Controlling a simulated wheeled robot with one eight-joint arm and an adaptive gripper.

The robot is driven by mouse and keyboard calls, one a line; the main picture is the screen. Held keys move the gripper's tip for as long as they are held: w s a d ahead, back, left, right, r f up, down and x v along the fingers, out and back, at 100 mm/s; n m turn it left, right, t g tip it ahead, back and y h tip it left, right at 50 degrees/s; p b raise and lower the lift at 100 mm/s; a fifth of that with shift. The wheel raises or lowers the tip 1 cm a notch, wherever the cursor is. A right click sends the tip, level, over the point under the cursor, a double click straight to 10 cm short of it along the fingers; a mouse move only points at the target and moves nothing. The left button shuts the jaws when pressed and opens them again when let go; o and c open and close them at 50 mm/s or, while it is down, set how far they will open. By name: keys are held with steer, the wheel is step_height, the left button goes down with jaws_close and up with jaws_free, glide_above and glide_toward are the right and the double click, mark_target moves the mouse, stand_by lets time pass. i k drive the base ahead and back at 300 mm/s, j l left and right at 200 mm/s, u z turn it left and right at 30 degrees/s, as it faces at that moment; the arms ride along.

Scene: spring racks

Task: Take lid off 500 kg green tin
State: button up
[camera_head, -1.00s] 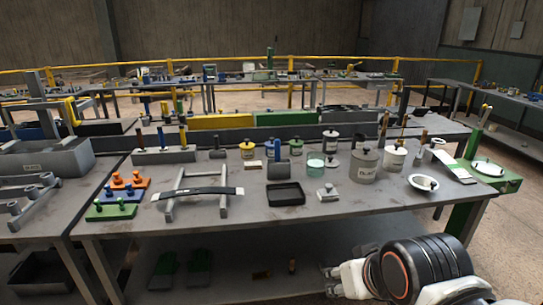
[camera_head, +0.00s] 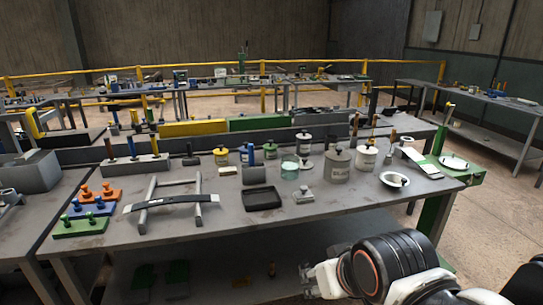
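Several lidded tins stand at the back of the near workbench. A small tin with a dark lid and a greenish band (camera_head: 304,144) stands at the back. In front of it is a pale green open-looking jar (camera_head: 290,168). A yellow tin (camera_head: 221,157) is to the left; a large grey lidded tin (camera_head: 338,168) and a white lidded tin (camera_head: 366,160) are to the right. I cannot read a 500 kg marking on any. My gripper (camera_head: 306,279) is low, in front of the bench and apart from the tins; its fingers are too small to judge.
The near workbench (camera_head: 255,222) also holds a black tray (camera_head: 262,198), a white bowl (camera_head: 395,180), a frame with a dark curved strip (camera_head: 162,203) and colored peg blocks (camera_head: 80,226). A green stand (camera_head: 462,172) is at the right end. Floor is free to the right.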

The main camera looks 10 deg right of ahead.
mark_target(270, 145)
steer(key=i+l, duration=0.15)
steer(key=i, duration=0.4)
steer(key=i+l, duration=0.2)
steer(key=i, duration=0.3)
steer(key=i+l, duration=0.15)
steer(key=i, duration=0.4)
steer(key=i+l, duration=0.15)
steer(key=i, duration=0.35)
